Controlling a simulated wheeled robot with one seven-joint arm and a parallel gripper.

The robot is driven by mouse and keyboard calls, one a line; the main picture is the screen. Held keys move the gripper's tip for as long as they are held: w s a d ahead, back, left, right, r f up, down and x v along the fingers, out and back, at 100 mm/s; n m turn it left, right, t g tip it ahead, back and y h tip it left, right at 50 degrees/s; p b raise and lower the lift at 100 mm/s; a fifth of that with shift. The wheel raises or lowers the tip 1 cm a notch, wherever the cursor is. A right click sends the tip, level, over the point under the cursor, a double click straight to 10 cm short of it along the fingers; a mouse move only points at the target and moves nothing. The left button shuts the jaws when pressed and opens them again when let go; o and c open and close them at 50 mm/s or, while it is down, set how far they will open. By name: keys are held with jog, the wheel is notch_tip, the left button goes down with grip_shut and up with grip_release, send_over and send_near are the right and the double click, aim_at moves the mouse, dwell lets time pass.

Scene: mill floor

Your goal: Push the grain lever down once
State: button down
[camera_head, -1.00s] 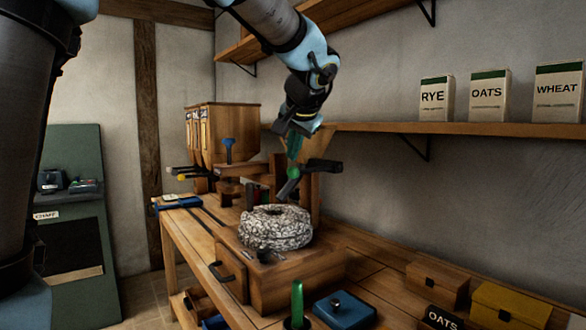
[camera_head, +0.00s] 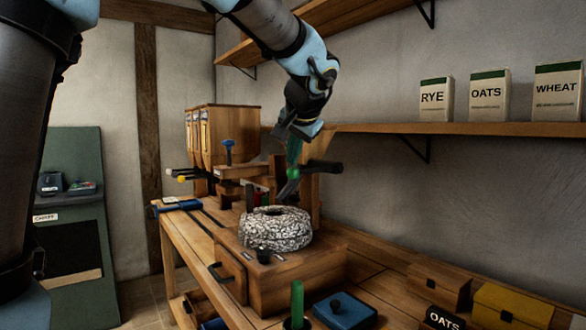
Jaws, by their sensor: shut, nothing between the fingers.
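My gripper (camera_head: 293,172) hangs from my arm above and behind the speckled millstone (camera_head: 274,228), in front of a wooden upright. It is shut and empty. A green piece runs down below my wrist, with dark parts around it; where the fingers end and the mill begins is hard to tell. Dark lever-like bars, one with a yellow knob (camera_head: 182,179), stick out to the left of the wooden hopper unit (camera_head: 220,128). A blue-topped post (camera_head: 228,147) stands by that unit. Which of these is the grain lever is not clear.
The millstone rests on a wooden block on the bench, with a small black knob (camera_head: 263,256) in front. A green rod (camera_head: 297,302), blue lidded box (camera_head: 344,309) and yellow box (camera_head: 511,304) stand nearer. A shelf (camera_head: 455,129) with grain packets runs along the right wall.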

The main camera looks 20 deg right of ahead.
aim_at(293, 171)
jog(key=shift+f+b, duration=1.9)
jog(key=shift+f, duration=0.25)
dwell(1.5)
jog(key=shift+r, duration=0.1)
dwell(0.5)
jog(key=shift+r+p, duration=2)
jog(key=shift+r, duration=0.75)
jog(key=shift+r, duration=0.1)
notch_tip(293, 171, up, 5)
jog(key=p, duration=0.3)
